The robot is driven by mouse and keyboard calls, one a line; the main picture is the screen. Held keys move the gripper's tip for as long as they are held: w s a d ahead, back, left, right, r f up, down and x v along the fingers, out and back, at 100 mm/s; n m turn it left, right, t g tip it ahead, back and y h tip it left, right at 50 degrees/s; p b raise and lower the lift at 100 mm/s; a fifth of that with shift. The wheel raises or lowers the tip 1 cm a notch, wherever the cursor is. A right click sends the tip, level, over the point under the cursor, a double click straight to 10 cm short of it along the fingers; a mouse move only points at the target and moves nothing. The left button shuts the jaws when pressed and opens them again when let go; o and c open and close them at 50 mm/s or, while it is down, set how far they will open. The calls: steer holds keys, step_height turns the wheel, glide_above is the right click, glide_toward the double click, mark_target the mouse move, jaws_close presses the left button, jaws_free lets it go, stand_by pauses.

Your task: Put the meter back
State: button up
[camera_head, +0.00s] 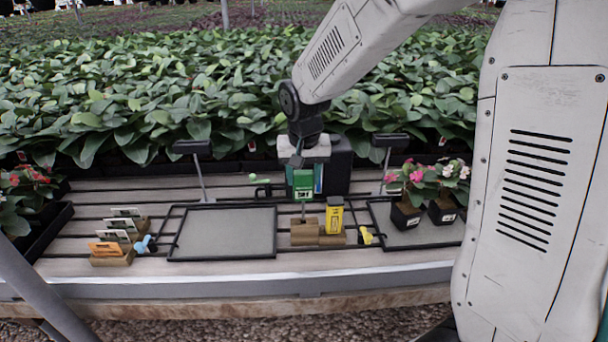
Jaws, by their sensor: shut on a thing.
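A green meter (303,184) with a thin probe pointing down is held upright in my gripper (303,176). My gripper is shut on it, pointing down. The meter is above a wooden block (304,232), and its probe reaches down to about the block's top. I cannot tell whether the probe tip is in the block or just above or behind it. A yellow meter (334,215) stands upright at a second wooden block (332,238), just right of the first.
An empty grey tray (222,233) lies to the left. A right tray (436,235) holds two potted flowers (407,212). Wooden blocks with cards (112,248) and a blue item (145,244) stand at left. A yellow item (367,236) lies right of the blocks. Lamp-like posts (198,170) rise behind.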

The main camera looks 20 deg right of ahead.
mark_target(303, 200)
steer(key=shift+f, duration=0.15)
steer(key=shift+f, duration=1.95)
steer(key=shift+f, duration=1.9)
steer(key=o, duration=1.5)
steer(key=shift+c, duration=0.2)
steer(key=shift+r, duration=0.1)
